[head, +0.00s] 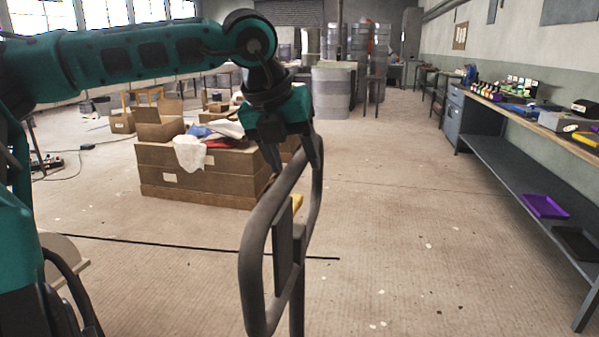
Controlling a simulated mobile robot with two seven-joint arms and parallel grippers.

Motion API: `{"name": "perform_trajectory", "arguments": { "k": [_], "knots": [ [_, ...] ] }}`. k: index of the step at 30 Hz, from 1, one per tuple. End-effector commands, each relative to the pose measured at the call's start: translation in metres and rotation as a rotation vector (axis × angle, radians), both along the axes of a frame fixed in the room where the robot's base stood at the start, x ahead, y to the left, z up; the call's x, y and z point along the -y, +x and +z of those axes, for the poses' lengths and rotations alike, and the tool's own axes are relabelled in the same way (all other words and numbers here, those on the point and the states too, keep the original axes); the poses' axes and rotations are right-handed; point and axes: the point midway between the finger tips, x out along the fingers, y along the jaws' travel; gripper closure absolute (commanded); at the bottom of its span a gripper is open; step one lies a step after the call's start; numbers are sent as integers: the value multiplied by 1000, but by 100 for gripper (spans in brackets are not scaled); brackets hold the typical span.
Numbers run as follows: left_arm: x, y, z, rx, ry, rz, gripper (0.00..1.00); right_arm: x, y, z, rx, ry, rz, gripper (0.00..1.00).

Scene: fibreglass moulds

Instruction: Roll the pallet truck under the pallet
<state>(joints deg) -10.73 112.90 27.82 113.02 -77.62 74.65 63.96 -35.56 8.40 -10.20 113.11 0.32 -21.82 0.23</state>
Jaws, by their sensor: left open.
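A grey tubular loop handle, which looks like the pallet truck's handle (255,262), stands upright in the foreground of the head view. A small yellow part (297,203) shows behind it; I cannot tell whether it belongs to the truck. The truck's forks and wheels are not visible. My left gripper (294,160) is open at the handle's top, with its fingers pointing down on either side of the upper bar; I cannot tell whether they touch it. A large brown box (165,157) stands behind, left of the handle. No pallet is clearly visible. My right gripper is out of view.
A long workbench (500,158) with a lower shelf runs along the right wall. A purple tray (545,206) lies on that shelf. The floor between handle and bench is mostly clear, with small scraps. A dark line (190,246) crosses the floor at left.

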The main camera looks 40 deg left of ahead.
Motion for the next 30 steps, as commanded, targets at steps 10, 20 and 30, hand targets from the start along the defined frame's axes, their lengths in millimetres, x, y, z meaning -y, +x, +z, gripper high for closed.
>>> {"name": "perform_trajectory", "arguments": {
  "k": [10,20,30],
  "knots": [
    [-1,17,-35,1,-1,1,42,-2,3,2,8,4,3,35],
    [-1,18,-37,1,-1,1,42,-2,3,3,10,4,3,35],
    [-1,18,-37,1,-1,1,75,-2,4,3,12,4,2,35]
  ]
}}
